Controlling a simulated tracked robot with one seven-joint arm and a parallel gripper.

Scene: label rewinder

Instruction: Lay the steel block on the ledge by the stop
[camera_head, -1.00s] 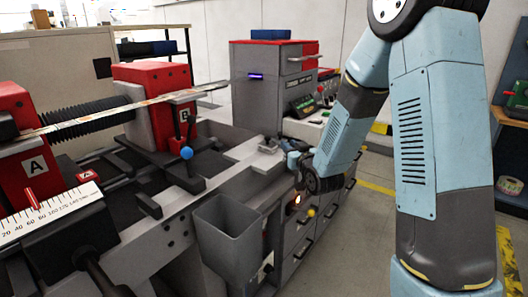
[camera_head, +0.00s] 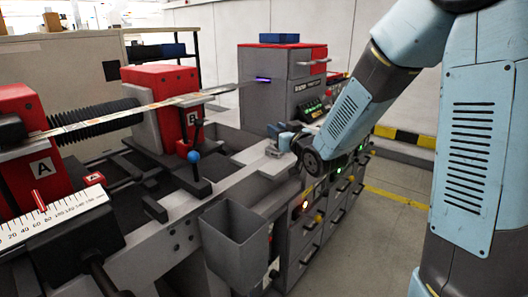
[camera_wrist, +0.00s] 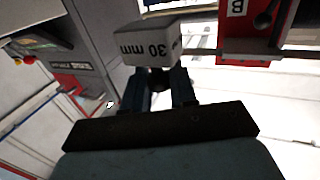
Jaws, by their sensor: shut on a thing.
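The steel block (camera_wrist: 150,45), a grey block marked "30 mm", sits at the tips of my gripper (camera_wrist: 158,76) in the wrist view. The gripper is shut on it. In the head view my gripper (camera_head: 285,138) is at the right end of the machine, close to the pale grey ledge (camera_head: 250,157). A small raised grey piece, perhaps the stop (camera_head: 272,150), stands on the ledge just left of the gripper. The block is too small and covered to make out surely in the head view. I cannot tell whether it touches the ledge.
A grey open bin (camera_head: 236,235) hangs on the machine's front below the ledge. A lever with a blue ball (camera_head: 193,156) and red block B (camera_head: 160,90) stand to the left. A grey cabinet with a red top (camera_head: 290,80) is behind the gripper.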

